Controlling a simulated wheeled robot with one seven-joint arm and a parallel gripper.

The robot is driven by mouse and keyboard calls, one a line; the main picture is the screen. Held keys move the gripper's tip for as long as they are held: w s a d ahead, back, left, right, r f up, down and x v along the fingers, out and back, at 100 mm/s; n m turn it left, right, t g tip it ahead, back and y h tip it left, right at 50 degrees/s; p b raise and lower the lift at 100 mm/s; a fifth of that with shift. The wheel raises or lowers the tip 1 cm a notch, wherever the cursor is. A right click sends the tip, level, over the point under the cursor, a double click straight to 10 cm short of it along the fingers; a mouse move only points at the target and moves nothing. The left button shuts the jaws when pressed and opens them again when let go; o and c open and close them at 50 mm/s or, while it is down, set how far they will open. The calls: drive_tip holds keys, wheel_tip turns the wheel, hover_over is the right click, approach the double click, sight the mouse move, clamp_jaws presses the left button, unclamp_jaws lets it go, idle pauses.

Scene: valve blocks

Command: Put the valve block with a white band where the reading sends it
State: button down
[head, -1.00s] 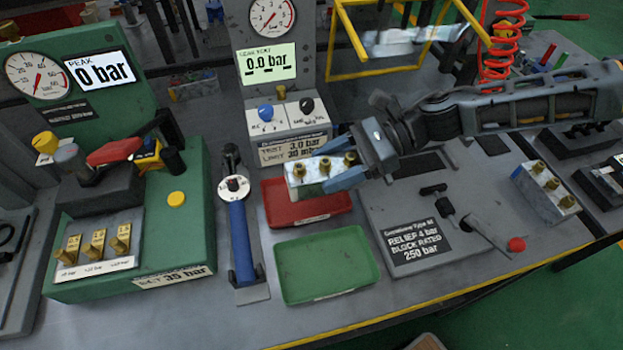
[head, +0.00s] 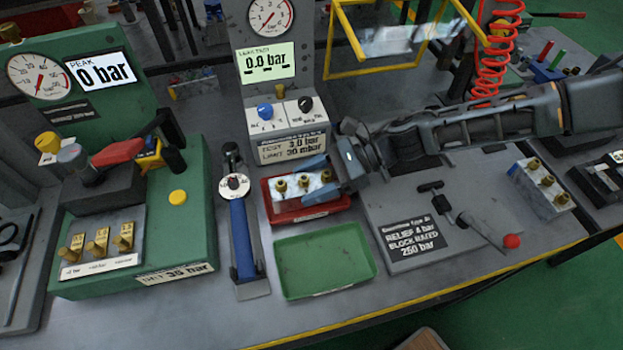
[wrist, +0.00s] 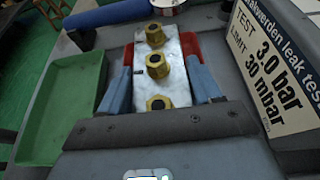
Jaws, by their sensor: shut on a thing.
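A pale metal valve block (head: 298,193) with three brass fittings is held in my gripper (head: 317,180), low over or inside the red tray (head: 325,207). I cannot tell whether it touches the tray floor. In the wrist view the block (wrist: 162,80) sits between the two blue fingers, with red tray showing on both sides. I cannot make out a white band on it. A second similar block (head: 541,188) stands at the right on the bench. The leak test display (head: 266,62) reads 0.0 bar; the peak display (head: 99,70) reads 0 bar.
The empty green tray (head: 325,262) lies in front of the red one. A blue-handled tool (head: 242,238) lies left of the trays. The green test stand (head: 180,235) is at the left. A plate with a red-knobbed lever (head: 511,241) is at the right.

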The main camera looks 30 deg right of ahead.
drive_tip(key=c, duration=0.7)
unclamp_jaws()
drive_tip(key=shift+f, duration=0.1)
drive_tip(key=o, duration=0.5)
drive_tip(key=shift+r, duration=0.25)
drive_tip(key=b+v, duration=0.2)
drive_tip(key=v, duration=1)
drive_tip(key=shift+b, duration=0.4)
